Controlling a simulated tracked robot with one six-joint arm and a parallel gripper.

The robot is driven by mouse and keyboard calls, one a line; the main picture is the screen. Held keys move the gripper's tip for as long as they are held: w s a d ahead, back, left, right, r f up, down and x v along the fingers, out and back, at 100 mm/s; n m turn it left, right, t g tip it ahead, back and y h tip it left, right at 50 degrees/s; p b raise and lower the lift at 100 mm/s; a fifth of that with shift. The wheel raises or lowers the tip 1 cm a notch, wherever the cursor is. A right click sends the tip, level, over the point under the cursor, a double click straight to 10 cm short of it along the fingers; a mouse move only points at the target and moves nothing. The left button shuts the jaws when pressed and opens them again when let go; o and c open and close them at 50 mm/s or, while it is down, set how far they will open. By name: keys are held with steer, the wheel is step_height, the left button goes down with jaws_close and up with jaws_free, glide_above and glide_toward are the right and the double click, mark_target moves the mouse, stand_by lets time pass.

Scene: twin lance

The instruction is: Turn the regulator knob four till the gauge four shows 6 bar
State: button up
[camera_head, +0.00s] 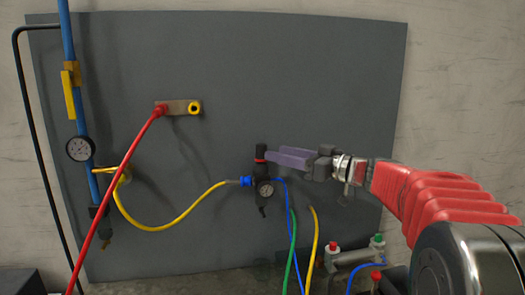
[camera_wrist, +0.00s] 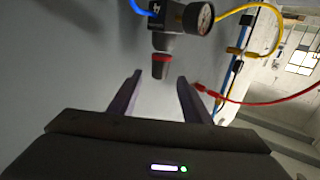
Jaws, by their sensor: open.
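The regulator knob (camera_head: 261,151) is dark with a red ring, on top of a black regulator on the grey panel. The knob also shows in the wrist view (camera_wrist: 161,68), where the regulator appears upside down. The round white gauge (camera_head: 265,189) sits on the regulator below the knob; it also shows in the wrist view (camera_wrist: 198,18), but I cannot read its needle in either view. My gripper (camera_head: 270,156) is open and empty, its purple fingers pointing at the knob from the right. In the wrist view the knob's end lies just beyond the gap between the fingertips (camera_wrist: 159,79).
A yellow hose (camera_head: 180,220) and blue hose (camera_head: 288,205) join the regulator. A red hose (camera_head: 125,170) hangs from a bracket (camera_head: 180,107) at left. A second gauge (camera_head: 80,149) sits on a blue pipe. Fittings with red and green caps (camera_head: 355,255) stand lower right.

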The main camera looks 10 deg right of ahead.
mark_target(261, 150)
steer(key=x, duration=0.7)
steer(key=shift+w, duration=0.1)
steer(key=shift+c, duration=0.4)
steer(key=c, duration=1)
steer(key=shift+o, duration=0.2)
steer(key=shift+a+r+m+t+h, duration=0.1)
steer(key=shift+m+t+h, duration=0.4)
steer(key=shift+h, duration=0.1)
steer(key=shift+m+t+h, duration=0.3)
steer(key=shift+h, duration=0.1)
steer(key=o, duration=1)
